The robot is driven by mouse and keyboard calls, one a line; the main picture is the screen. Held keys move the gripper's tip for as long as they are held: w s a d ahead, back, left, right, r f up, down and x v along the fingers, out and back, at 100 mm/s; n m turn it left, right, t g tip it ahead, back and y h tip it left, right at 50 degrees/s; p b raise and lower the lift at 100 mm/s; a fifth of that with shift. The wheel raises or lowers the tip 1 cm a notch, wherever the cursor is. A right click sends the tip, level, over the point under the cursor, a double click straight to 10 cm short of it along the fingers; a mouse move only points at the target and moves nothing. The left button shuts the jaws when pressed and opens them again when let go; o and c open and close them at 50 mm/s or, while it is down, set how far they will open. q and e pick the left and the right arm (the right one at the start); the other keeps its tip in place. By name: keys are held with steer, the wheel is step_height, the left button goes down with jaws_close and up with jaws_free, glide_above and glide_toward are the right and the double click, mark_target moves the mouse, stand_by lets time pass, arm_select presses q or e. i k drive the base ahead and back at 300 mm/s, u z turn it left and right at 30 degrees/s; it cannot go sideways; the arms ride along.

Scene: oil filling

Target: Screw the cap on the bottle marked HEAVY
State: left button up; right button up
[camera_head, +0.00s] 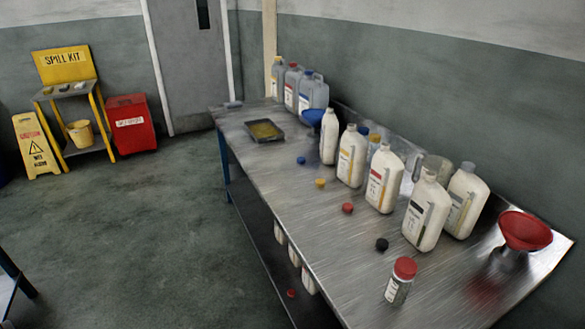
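Several white bottles stand in a row on the steel bench: a narrow one (329,138), a yellow-labelled one (351,157), a red-labelled one (382,182) and a dark-labelled one (427,214). Their labels are too small to read, so I cannot tell which says HEAVY. Loose caps lie on the bench in front of them: a blue cap (301,160), a yellow cap (320,183), a red cap (347,208) and a black cap (382,244). The bottles' necks look uncapped. Neither of my grippers is in view.
The steel bench (345,270) also holds a red-lidded jar (399,283), a red funnel (525,232), another white bottle (466,204), a shallow tray (264,131) and large jugs (312,93) at the far end. More bottles stand on its lower shelf. The floor (150,230) to the left is clear.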

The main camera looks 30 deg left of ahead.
mark_target(330, 130)
steer(key=u, duration=2.05)
steer(key=i, duration=3.75)
steer(key=z, duration=4.3)
